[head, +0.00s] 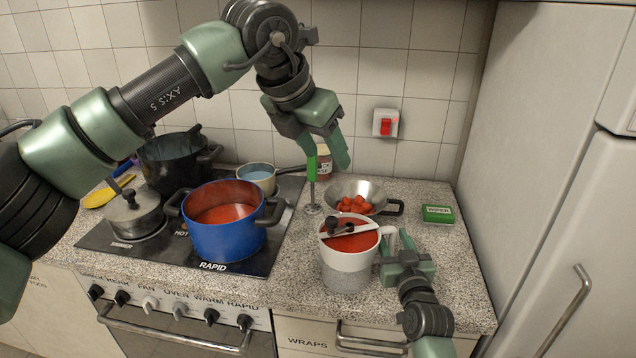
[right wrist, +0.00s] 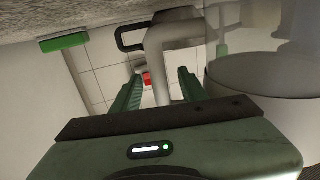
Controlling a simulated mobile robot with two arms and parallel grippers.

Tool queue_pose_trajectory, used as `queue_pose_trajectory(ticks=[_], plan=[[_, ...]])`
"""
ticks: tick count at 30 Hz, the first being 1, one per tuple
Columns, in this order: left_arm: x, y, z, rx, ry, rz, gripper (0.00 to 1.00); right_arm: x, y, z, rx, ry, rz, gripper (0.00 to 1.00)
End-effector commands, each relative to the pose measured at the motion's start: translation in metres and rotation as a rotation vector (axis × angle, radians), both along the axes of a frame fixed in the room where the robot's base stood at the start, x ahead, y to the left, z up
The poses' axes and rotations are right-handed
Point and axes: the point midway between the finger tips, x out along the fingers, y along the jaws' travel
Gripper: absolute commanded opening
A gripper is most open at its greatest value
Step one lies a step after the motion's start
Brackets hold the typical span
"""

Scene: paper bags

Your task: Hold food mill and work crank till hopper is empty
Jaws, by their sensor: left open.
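The food mill (head: 347,272) is a white and grey hopper on the counter, with red contents near its brim. A flat crank arm (head: 352,233) with a black knob (head: 332,225) lies across its top. My right gripper (head: 385,263) is at the mill's right side. In the right wrist view, the mill's pale handle (right wrist: 159,62) is between the right fingers (right wrist: 158,88), with gaps visible beside it. My left gripper (head: 325,160) is open above and behind the mill, well clear of the knob. The mill's outlet is hidden.
A steel pan (head: 372,192) with red pieces stands behind the mill. A thin green-topped upright tool (head: 311,165) is beside the left fingers. A blue pot (head: 225,240) stands on the hob. A green box (head: 438,214) is at right. Counter is clear at front right.

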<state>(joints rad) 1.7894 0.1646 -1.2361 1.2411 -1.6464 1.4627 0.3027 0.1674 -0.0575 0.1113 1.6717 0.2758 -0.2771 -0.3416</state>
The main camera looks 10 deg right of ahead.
Motion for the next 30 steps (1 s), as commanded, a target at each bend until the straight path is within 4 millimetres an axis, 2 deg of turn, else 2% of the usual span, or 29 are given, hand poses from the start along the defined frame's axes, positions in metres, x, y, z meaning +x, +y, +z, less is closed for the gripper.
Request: queue_pose_trajectory(ticks=[11,14,24,30], plan=[[0.0,0.0,0.0,0.0,0.0,0.0,0.55,-0.006,0.0,0.0,0.0,0.0,0.0,0.42],[0.0,0.0,0.0,0.0,0.0,0.0,0.55,-0.02,0.001,-0.001,0.0,0.002,0.001,0.42],[0.0,0.0,0.0,0.0,0.0,0.0,0.55,-0.091,0.002,-0.001,-0.001,0.002,0.0,0.42],[0.0,0.0,0.0,0.0,0.0,0.0,0.55,-0.115,0.003,-0.001,0.0,0.002,0.0,0.42]])
